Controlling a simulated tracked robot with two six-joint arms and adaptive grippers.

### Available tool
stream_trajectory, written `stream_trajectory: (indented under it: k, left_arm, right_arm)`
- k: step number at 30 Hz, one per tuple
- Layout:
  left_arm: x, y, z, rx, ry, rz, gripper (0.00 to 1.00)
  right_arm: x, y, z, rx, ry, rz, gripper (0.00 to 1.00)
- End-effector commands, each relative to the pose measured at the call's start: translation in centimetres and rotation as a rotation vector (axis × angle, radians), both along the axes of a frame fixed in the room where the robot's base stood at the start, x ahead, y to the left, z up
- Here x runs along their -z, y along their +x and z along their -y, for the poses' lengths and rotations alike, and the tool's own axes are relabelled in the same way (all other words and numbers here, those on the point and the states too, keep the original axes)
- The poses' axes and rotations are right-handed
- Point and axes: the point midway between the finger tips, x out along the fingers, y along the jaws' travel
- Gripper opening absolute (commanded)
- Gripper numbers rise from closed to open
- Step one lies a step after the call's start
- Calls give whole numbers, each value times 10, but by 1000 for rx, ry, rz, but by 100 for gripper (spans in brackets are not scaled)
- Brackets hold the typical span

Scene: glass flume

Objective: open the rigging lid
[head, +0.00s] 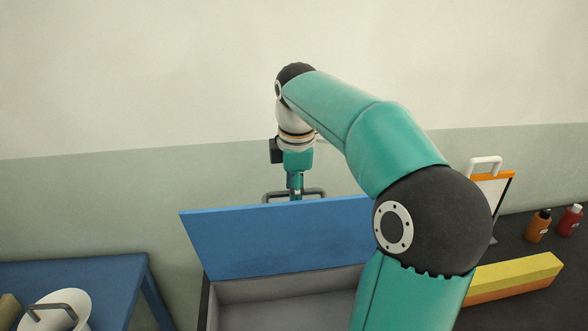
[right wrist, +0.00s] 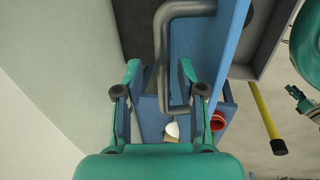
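The rigging lid (head: 280,240) is a blue panel standing raised at the back of a grey box (head: 290,285), whose inside shows below it. A grey bar handle (head: 316,193) sits at the lid's upper edge. My right gripper (head: 295,195) is at the handle, its fingers partly hidden in the head view. In the right wrist view, the fingers of my right gripper (right wrist: 160,72) stand apart on either side of the handle (right wrist: 163,75), with gaps showing to the bar. The blue lid (right wrist: 195,45) is beside it.
A blue table (head: 80,270) with a white round thing (head: 62,308) stands at the left. On the dark surface at right are a yellow-orange block (head: 515,277), two small bottles (head: 540,225) and a white-handled board (head: 490,190). My right arm hides the box's right side.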

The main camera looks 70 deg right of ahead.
Motion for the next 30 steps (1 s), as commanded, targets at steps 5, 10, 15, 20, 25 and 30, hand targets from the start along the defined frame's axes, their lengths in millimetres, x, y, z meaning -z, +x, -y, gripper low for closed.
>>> stream_trajectory:
  k: [5, 10, 15, 20, 25, 30]
  left_arm:
    - [0, 0, 0, 0, 0, 0, 40]
    - [0, 0, 0, 0, 0, 0, 40]
    - [0, 0, 0, 0, 0, 0, 40]
    - [0, 0, 0, 0, 0, 0, 40]
    - [0, 0, 0, 0, 0, 0, 40]
    - [0, 0, 0, 0, 0, 0, 40]
  right_arm:
    - [-27, -2, -4, -1, -4, 5, 39]
    - [-62, -5, -11, -3, -4, 5, 39]
    - [-89, -8, -16, -2, -2, 3, 39]
    - [-104, -9, -19, -1, -1, 2, 39]
    - [-109, -10, -20, -1, 0, 1, 39]
    - [-110, -11, -21, -1, 1, -1, 39]
